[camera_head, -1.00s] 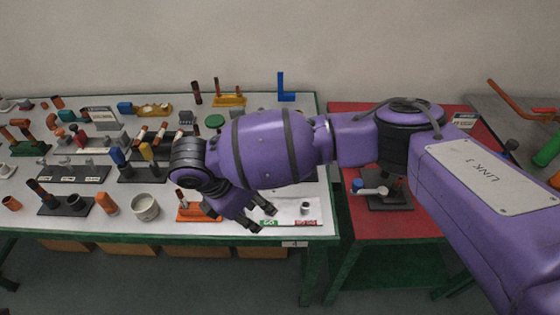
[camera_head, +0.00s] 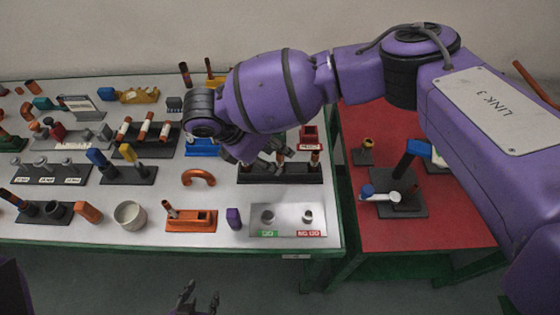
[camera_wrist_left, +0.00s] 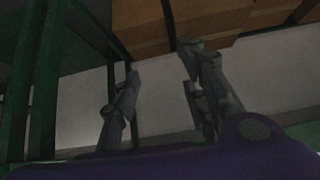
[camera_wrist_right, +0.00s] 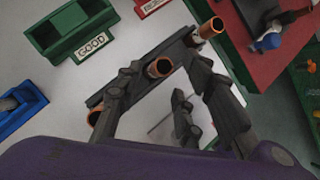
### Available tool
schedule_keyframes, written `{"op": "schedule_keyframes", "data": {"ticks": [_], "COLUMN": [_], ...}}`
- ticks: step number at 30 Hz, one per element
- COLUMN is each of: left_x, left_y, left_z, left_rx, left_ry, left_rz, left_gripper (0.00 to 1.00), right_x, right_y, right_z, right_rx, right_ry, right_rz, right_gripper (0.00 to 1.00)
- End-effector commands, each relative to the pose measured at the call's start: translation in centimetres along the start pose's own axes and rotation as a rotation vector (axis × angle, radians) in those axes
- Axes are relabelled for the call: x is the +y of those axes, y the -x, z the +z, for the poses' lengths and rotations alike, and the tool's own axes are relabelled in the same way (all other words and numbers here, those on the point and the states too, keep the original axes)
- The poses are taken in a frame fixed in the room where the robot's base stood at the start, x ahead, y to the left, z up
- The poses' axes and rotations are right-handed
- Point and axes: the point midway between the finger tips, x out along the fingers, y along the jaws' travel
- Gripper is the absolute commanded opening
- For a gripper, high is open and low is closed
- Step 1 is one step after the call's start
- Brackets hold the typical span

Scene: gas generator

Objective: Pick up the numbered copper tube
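A dark rack (camera_head: 282,177) stands on the white table, holding several copper tubes. One copper tube (camera_head: 315,158) shows at its right end. In the right wrist view the rack (camera_wrist_right: 182,47) carries three copper-ended tubes: one at the right (camera_wrist_right: 210,28), one in the middle (camera_wrist_right: 158,68), one at the left (camera_wrist_right: 95,117). No number is readable on them. My right gripper (camera_head: 271,152) is open above the rack. In the right wrist view its fingertips (camera_wrist_right: 163,72) lie either side of the middle tube, apparently not gripping it. My left gripper (camera_head: 197,298) is open and empty below the table's front edge (camera_wrist_left: 160,62).
A green GOOD bin (camera_wrist_right: 72,30) and a red bin (camera_head: 309,137) stand behind the rack, with a blue bin (camera_head: 203,147) at left. In front are a GO/NO GO plate (camera_head: 288,219), a purple block (camera_head: 234,219) and an orange stand (camera_head: 191,220). A red table (camera_head: 450,220) adjoins at right.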

Motion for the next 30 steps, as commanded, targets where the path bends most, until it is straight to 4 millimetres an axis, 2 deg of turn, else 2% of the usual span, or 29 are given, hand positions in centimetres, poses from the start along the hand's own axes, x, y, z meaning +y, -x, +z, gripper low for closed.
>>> {"op": "schedule_keyframes", "data": {"ticks": [6, 15, 23, 30], "left_x": [-0.1, 0.1, 0.2, 0.2], "left_y": [0.1, -0.3, -0.3, -0.2], "left_z": [0.3, -1.9, -1.6, -0.9], "left_rx": [-0.005, 0.034, 0.029, 0.016], "left_ry": [-0.004, -0.007, 0.0, 0.004], "left_rz": [-0.001, 0.004, 0.004, 0.002], "left_gripper": [0.4, 0.4, 0.4, 0.4], "right_x": [0.0, 0.1, 0.1, 0.1], "right_y": [-3.2, -3.8, -3.8, -3.7], "right_z": [-0.1, -0.1, -0.1, -0.1], "right_rx": [-0.002, -0.001, -0.001, -0.001], "right_ry": [-0.002, -0.002, -0.002, -0.002], "right_rz": [-0.002, 0.0, 0.0, 0.0], "right_gripper": [0.35, 0.35, 0.02, 0.0]}}
